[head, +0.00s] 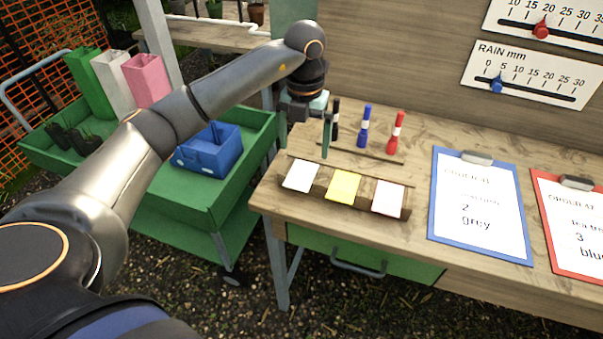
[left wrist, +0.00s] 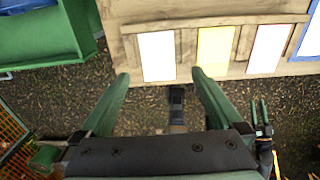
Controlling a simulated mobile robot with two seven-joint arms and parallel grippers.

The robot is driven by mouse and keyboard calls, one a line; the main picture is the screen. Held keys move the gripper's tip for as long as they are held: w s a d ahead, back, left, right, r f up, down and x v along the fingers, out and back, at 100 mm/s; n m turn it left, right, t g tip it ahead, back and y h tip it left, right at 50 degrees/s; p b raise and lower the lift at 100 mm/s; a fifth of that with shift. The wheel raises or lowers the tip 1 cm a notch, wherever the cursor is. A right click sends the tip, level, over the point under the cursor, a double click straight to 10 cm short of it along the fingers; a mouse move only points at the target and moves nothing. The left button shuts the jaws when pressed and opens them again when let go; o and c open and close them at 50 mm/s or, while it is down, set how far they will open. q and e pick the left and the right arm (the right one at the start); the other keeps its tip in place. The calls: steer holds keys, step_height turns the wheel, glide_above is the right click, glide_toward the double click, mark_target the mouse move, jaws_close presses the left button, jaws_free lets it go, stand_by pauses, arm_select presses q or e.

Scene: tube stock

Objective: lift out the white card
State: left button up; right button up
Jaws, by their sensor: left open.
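The white card (head: 300,176) sits at the left end of a wooden card holder (head: 318,189) on the bench, leaning back. In the left wrist view the white card (left wrist: 157,56) shows just beyond and between my fingertips. A yellow card (head: 343,187) is in the middle, and a pale pinkish-white card (head: 388,198) is at the right end. My left gripper (head: 305,146) is open and empty, fingers down, above the bench and behind the white card in the head view. It also shows in the left wrist view (left wrist: 160,74). My right gripper is not in view.
Black, blue (head: 364,128) and red (head: 396,133) markers stand upright behind the cards. A blue clipboard (head: 435,211) and a red clipboard (head: 546,221) lie to the right. A green cart (head: 221,208) with a blue caddy (head: 208,152) stands left of the bench.

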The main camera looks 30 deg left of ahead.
mark_target(302, 174)
arm_select(q)
steer(key=shift+s+a+f+p, duration=0.1)
steer(key=shift+f+p, duration=0.15)
steer(key=shift+f, duration=1.55)
steer(key=shift+s+a+f+p, duration=0.1)
steer(key=shift+f+p, duration=0.15)
steer(key=shift+f, duration=1.5)
steer(key=c, duration=1.2)
steer(key=shift+r, duration=0.1)
steer(key=shift+c, duration=0.2)
